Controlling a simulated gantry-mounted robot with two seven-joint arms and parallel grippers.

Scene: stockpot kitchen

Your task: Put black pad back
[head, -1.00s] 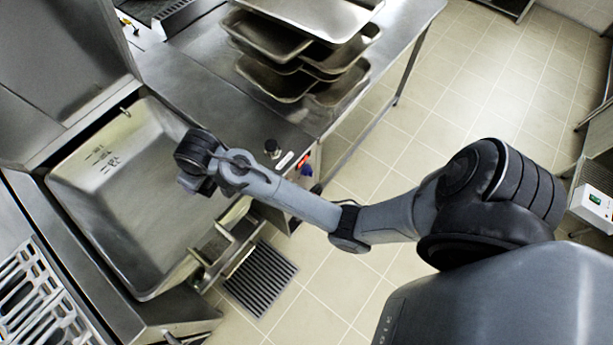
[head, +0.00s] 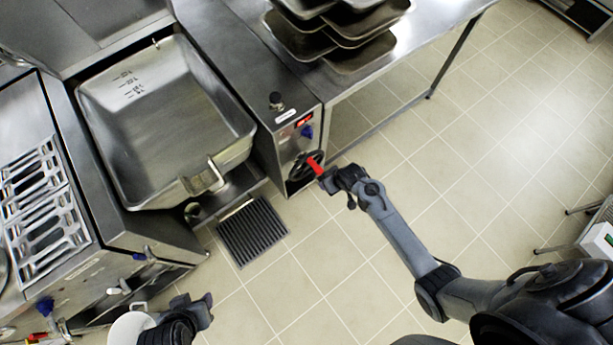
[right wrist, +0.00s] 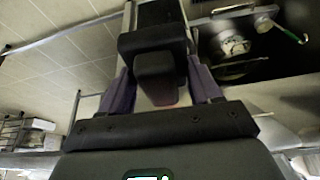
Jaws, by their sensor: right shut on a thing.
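My right gripper (head: 326,179) is at the end of the arm from the right, in front of the cooker's control panel (head: 300,148). In the right wrist view, its purple fingers (right wrist: 162,92) stand on both sides of a black block (right wrist: 155,68), which seems to be the black pad. The gripper is shut on it. A red handle (head: 316,166) shows at the gripper's tip, by a dark handwheel; I cannot tell whether they touch. My left gripper (head: 207,304) is at the bottom left above the floor; its opening cannot be made out.
The large steel pan (head: 165,105) stands left of the panel. A floor grate (head: 252,232) lies in front. Stacked trays (head: 335,35) sit on the steel table. A white round container (head: 130,328) is beside my left gripper.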

